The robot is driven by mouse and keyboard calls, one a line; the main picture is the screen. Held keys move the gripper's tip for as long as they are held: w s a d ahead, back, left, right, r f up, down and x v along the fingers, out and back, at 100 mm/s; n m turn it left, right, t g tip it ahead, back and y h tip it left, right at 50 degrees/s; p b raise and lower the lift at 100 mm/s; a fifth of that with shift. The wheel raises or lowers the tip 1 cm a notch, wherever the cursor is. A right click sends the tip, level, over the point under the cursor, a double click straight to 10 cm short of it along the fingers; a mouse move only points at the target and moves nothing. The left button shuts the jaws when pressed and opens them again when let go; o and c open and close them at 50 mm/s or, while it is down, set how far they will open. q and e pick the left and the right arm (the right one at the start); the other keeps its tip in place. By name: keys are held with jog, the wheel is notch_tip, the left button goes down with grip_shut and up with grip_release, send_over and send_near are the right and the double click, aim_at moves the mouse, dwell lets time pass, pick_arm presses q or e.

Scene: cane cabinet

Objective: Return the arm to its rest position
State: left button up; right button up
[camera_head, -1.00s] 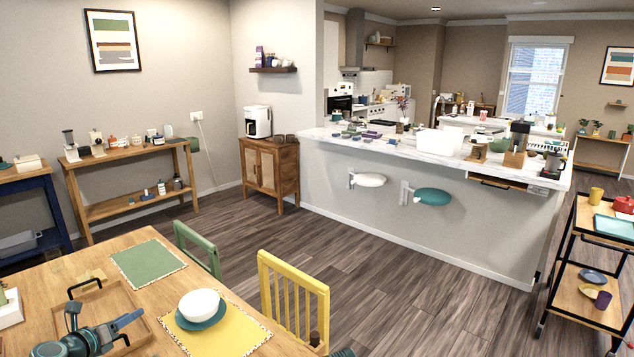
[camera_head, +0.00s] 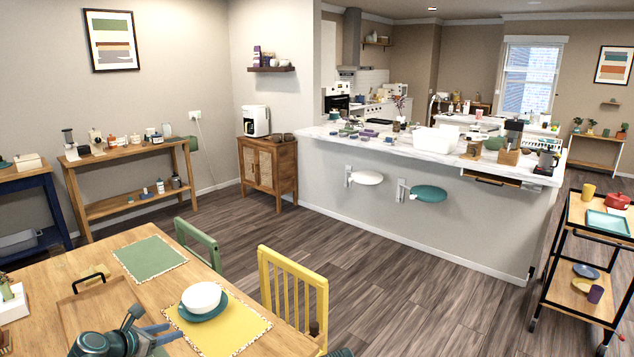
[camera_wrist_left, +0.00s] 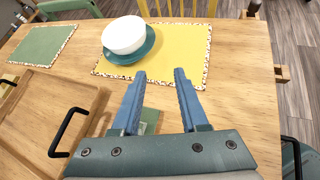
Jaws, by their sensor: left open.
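My left gripper (camera_head: 170,331) hangs over the wooden dining table (camera_head: 243,333) at the bottom left of the head view. In the left wrist view its two blue fingers (camera_wrist_left: 161,76) are spread with nothing between them. The fingers point toward a yellow placemat (camera_wrist_left: 190,52) holding a white bowl (camera_wrist_left: 124,34) on a teal plate (camera_wrist_left: 146,47). The bowl (camera_head: 201,296) and the placemat (camera_head: 240,318) also show in the head view, just right of the gripper. My right gripper is not seen.
A wooden tray (camera_wrist_left: 52,90) with black handles lies left of the gripper. A green placemat (camera_head: 150,258) lies behind it. A flat green item (camera_wrist_left: 150,117) is partly hidden under the fingers. Yellow (camera_head: 300,287) and green (camera_head: 196,239) chairs stand at the table's far side.

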pick_arm(q)
jog(key=s+d+f+m+g, duration=0.1)
jog(key=d+f+m+g, duration=0.1)
jog(key=d+m, duration=0.3)
jog(key=s+d+f+m+g, duration=0.2)
jog(key=d+f+m, duration=0.1)
jog(key=d+m, duration=0.2)
jog(key=s+d+f+m+g, duration=0.2)
jog(key=d+m, duration=0.3)
jog(key=m, duration=0.1)
jog(key=shift+s+d+f, duration=0.15)
jog(key=shift+s+d, duration=0.05)
jog(key=s+d+m, duration=0.1)
jog(key=m, duration=0.1)
jog(key=s+d+f+m+g+y, duration=0.1)
jog(key=m, duration=0.1)
jog(key=s+d+m+g, duration=0.1)
jog(key=m, duration=0.1)
jog(key=shift+s+d+f+m, duration=0.15)
jog(key=shift+f+m, duration=0.15)
jog(key=shift+f, duration=0.1)
jog(key=s+d+f+m+g+y+b, duration=0.3)
jog(key=s+d+f+m+y+b, duration=0.1)
jog(key=s+d+f+m+b, duration=0.85)
notch_tip(320, 180, up, 18)
jog(key=w+p, duration=0.2)
jog(key=p, duration=1.7)
jog(key=shift+d+r+n, duration=0.15)
jog(key=shift+d+n, duration=0.2)
jog(key=shift+d, duration=0.05)
